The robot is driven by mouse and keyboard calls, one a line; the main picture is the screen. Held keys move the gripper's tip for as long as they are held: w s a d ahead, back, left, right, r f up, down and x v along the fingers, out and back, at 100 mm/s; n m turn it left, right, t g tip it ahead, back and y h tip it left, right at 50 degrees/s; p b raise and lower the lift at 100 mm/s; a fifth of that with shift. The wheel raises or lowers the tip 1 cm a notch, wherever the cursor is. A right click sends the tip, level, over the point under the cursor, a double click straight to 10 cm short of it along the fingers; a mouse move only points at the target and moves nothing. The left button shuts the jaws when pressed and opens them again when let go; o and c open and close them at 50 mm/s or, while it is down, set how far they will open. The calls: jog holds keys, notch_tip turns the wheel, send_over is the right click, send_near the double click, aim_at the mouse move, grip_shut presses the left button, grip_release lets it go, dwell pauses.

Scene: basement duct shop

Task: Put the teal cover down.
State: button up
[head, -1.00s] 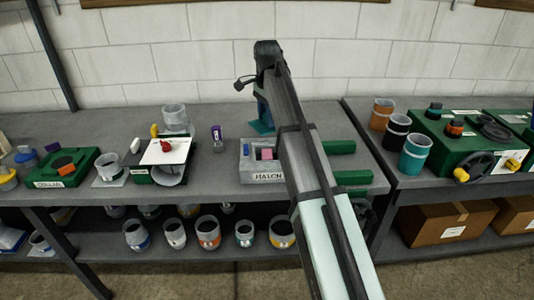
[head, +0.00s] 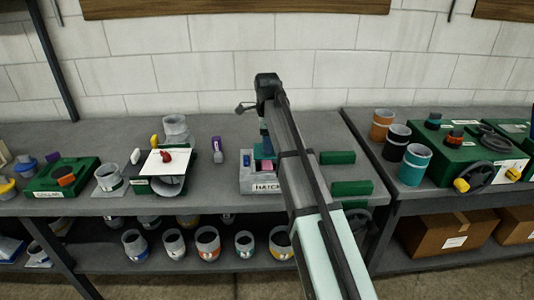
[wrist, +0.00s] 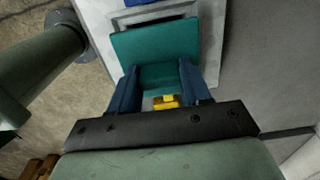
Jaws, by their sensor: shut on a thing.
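My gripper (head: 265,141) is above the grey box labelled HATCH (head: 266,188) on the middle bench. In the wrist view my gripper (wrist: 162,88) has its blue fingers shut on the teal cover (wrist: 152,45), a flat plate. The cover lies over part of the box's grey frame (wrist: 154,14), hiding much of the opening. In the head view only a small part of the cover (head: 262,152) shows beside my arm. I cannot tell whether it touches the box. A small yellow piece (wrist: 165,102) shows between the fingers.
Dark green bars (head: 352,187) lie right of the box, partly behind my arm. A purple marker-like object (head: 217,150) stands to its left. Farther left is a white board (head: 158,167) with a red item. Bench surface between these is clear. Several cups stand on the shelf below.

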jog(key=shift+f, duration=2)
jog(key=shift+f, duration=0.4)
jog(key=o, duration=1.2)
jog(key=shift+r, duration=0.1)
notch_tip(320, 180, up, 13)
jog(key=shift+f, duration=0.2)
